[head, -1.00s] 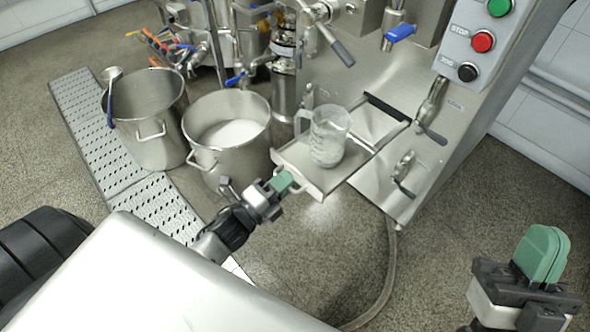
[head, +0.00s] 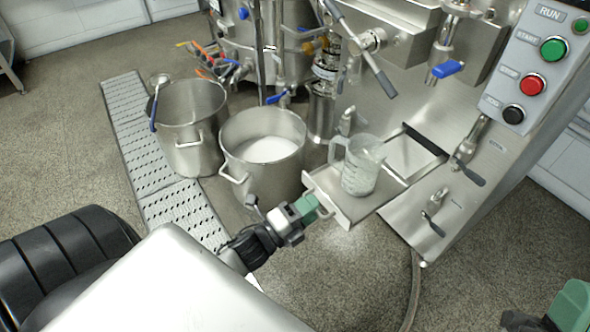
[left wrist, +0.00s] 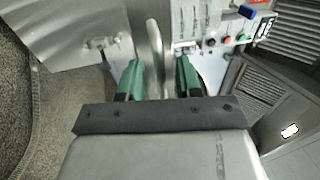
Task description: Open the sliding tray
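The sliding tray (head: 338,207) is a flat metal tray sticking out from the machine's front, with a clear measuring jug (head: 362,168) on it. My left gripper (head: 309,208) is at the tray's front edge, by its handle. In the left wrist view, the green fingers of the left gripper (left wrist: 160,78) stand apart, with the metal handle bar (left wrist: 154,42) between them. Gaps show beside the bar, so the fingers do not look closed on it. My right gripper (head: 570,308) is partly cut off at the lower right, away from the tray; its opening is hidden.
Two steel pots, one empty (head: 190,135) and one with white contents (head: 264,150), stand left of the tray. A button panel (head: 533,75) is at the upper right. A hose (head: 414,285) lies on the floor. The floor in front of the tray is clear.

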